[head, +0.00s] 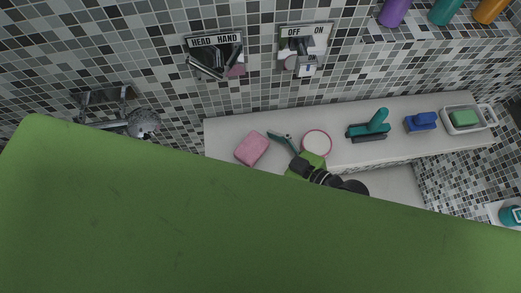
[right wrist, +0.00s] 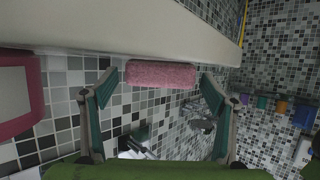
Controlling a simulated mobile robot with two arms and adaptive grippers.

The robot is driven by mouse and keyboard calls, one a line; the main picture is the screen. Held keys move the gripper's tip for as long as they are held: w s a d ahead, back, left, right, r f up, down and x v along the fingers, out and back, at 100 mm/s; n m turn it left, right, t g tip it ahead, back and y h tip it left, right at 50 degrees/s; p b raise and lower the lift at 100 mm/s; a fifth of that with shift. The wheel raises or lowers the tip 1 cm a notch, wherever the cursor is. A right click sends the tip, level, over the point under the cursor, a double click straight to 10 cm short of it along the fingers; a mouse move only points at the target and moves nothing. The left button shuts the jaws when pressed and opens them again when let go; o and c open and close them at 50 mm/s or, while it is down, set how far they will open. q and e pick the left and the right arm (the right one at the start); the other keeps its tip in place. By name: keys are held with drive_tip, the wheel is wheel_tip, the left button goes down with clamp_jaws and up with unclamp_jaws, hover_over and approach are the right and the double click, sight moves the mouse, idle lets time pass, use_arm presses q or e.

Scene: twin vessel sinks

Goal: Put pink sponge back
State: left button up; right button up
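The pink sponge (head: 252,148) lies on the white ledge (head: 222,131), near its left end. My right gripper (head: 281,142) is just to the right of it in the head view, over the ledge. In the right wrist view the sponge (right wrist: 160,74) shows between the two spread teal fingers of the right gripper (right wrist: 158,82). The fingers are open, with a gap visible on each side of the sponge; I see no contact. My left gripper is not in view.
A round white item with a pink rim (head: 316,142) sits right of the gripper. Farther right are a teal brush (head: 370,128), a blue brush (head: 421,122) and a white dish (head: 486,115) with a green sponge (head: 464,118). A large green surface hides the lower head view.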

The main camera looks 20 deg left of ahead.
idle(0.3)
drive_tip(key=b+v, duration=0.3)
drive_tip(key=v, duration=0.9)
idle(0.5)
